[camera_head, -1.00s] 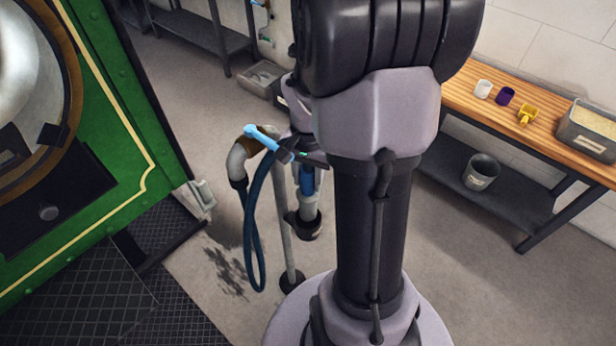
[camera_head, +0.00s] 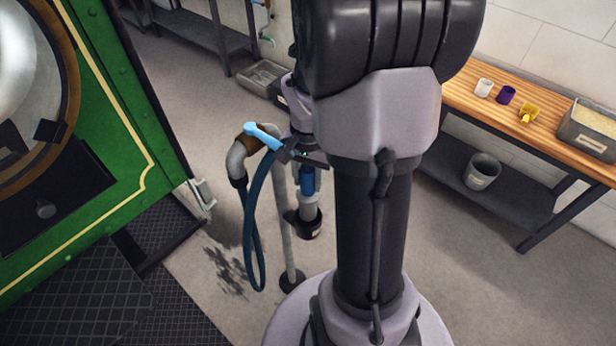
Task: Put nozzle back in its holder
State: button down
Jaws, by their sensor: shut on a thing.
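The light-blue nozzle (camera_head: 262,134) shows left of my arm, just above a bent pipe. Its right end meets the dark jaws of my gripper (camera_head: 296,153), which are shut on it. A dark blue hose (camera_head: 254,225) hangs in a loop beside it. Below my gripper is an upright blue and pale grey cylinder (camera_head: 307,182); I cannot tell whether it belongs to the nozzle. The cylinder's lower end meets a dark cup (camera_head: 308,226) with a small label, which looks like the holder, beside a grey post (camera_head: 283,225). My arm hides part of this area.
A green engine (camera_head: 120,130) with dark tread steps (camera_head: 80,290) stands at the left. A wooden bench (camera_head: 470,100) with cups, a bin and a bucket (camera_head: 482,171) on its lower shelf is at the right. Open floor lies between them.

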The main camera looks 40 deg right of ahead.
jog(key=shift+f, duration=0.1)
jog(key=shift+f, duration=0.1)
jog(key=c, duration=0.9)
grip_release()
jog(key=shift+o, duration=0.2)
notch_tip(320, 180, up, 18)
jog(key=p, duration=0.6)
jog(key=shift+f, duration=0.25)
jog(key=shift+a, duration=0.1)
